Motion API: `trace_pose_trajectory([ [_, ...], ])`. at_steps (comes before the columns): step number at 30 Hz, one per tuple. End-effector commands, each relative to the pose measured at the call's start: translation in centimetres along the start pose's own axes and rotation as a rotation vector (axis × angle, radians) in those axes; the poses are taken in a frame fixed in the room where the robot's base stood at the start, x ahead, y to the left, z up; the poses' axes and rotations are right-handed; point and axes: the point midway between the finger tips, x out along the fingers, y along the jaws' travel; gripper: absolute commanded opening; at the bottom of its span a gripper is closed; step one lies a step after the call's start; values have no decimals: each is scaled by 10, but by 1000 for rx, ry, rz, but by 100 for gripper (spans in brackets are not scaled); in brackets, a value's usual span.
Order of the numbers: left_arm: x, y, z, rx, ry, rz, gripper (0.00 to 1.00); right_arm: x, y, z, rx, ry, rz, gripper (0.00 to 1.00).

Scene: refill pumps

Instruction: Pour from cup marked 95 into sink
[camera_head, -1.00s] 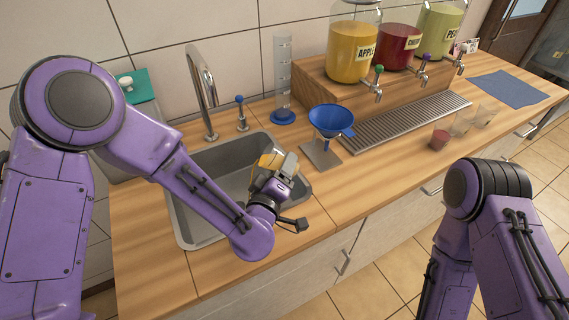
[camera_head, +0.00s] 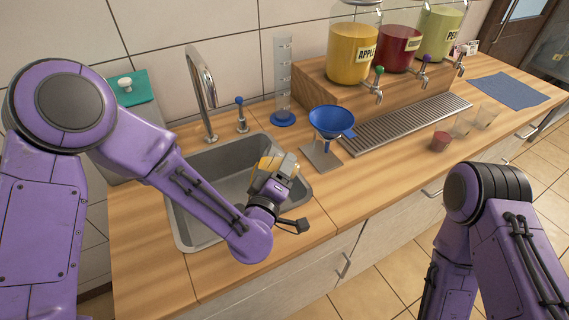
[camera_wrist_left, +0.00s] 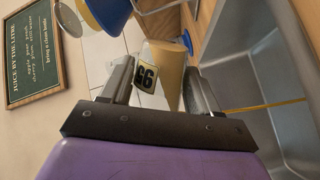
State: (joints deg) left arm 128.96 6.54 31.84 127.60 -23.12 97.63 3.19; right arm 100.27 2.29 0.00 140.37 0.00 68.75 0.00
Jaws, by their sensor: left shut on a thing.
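My left gripper (camera_head: 275,172) is shut on a cup and holds it tilted over the sink (camera_head: 180,215). The cup (camera_head: 265,164) holds yellow-tan liquid and is partly hidden by the gripper in the head view. A thin yellow stream (camera_wrist_left: 272,104) crosses the grey sink basin (camera_wrist_left: 285,65) there. My right arm shows at the lower right of the head view, its gripper out of frame.
A faucet (camera_head: 203,90) stands behind the sink. A blue funnel (camera_head: 332,121) on a stand is to its right, with a measuring cylinder (camera_head: 283,80) behind.

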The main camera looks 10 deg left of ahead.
Motion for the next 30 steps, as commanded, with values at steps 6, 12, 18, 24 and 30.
trace_pose_trajectory([
  [6,0,0,-1,-28,2,4,29,2,0,1,0,0,0,43],
  [12,0,2,-2,-35,1,5,29,2,0,1,0,0,0,43],
  [18,0,-1,-1,-39,1,6,29,4,0,2,0,0,0,43],
  [24,1,-10,2,-68,1,10,29,14,-1,6,0,0,0,43],
  [30,0,-8,1,-69,1,11,29,12,-1,5,0,0,0,43],
])
